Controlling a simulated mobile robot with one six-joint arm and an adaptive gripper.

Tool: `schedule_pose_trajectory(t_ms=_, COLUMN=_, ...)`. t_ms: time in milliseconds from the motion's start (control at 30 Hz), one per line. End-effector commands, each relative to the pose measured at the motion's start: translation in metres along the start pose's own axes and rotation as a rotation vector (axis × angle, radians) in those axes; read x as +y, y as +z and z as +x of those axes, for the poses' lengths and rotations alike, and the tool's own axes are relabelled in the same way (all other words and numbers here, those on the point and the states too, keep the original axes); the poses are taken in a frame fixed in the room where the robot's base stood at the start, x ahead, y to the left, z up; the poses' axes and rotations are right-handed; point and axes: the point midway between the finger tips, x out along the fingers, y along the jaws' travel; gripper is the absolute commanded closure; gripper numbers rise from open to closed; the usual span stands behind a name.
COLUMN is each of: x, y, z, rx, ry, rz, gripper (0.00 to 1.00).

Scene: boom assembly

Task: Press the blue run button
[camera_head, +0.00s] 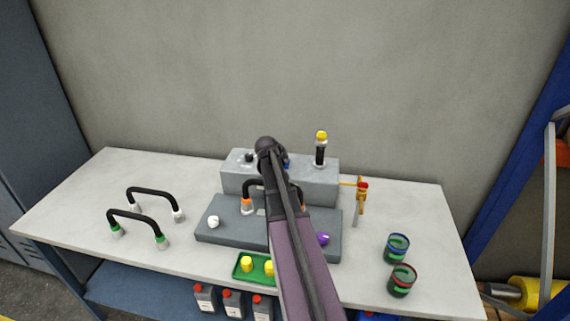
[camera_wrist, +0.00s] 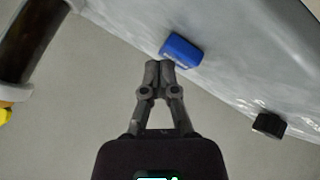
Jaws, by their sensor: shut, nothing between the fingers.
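The blue run button (camera_wrist: 183,50) is a small blue block on the grey box's face in the wrist view. A bit of blue (camera_head: 287,161) shows beside my arm in the head view. My gripper (camera_wrist: 160,66) is shut and empty, with its fingertips right by the button's near lower edge. I cannot tell whether they touch it. In the head view my arm reaches over the grey box (camera_head: 236,185) and hides much of the button; the fingertips cannot be made out there.
A dark lever with a yellow top (camera_head: 321,148) stands right of the button, and a black knob (camera_head: 249,156) left. A grey plate (camera_head: 215,235) lies in front with a black handle. Two black handles (camera_head: 150,191) stand left; two cans (camera_head: 397,247) stand right.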

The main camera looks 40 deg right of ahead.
Motion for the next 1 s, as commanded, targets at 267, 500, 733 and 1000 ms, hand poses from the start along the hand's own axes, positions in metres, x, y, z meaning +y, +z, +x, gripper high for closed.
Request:
schedule_pose_trajectory(t_ms=267, x=-0.002, y=-0.005, z=0.000, rx=0.005, ry=-0.005, rz=0.007, gripper=1.00)
schedule_pose_trajectory(t_ms=500, x=0.001, y=-0.009, z=-0.004, rx=0.004, ry=-0.004, rz=0.003, gripper=1.00)
schedule_pose_trajectory(t_ms=733, x=0.010, y=-0.017, z=-0.016, rx=0.003, ry=-0.002, rz=0.000, gripper=1.00)
schedule_pose_trajectory(t_ms=1000, x=0.020, y=-0.026, z=-0.029, rx=0.003, ry=-0.001, rz=-0.001, gripper=1.00)
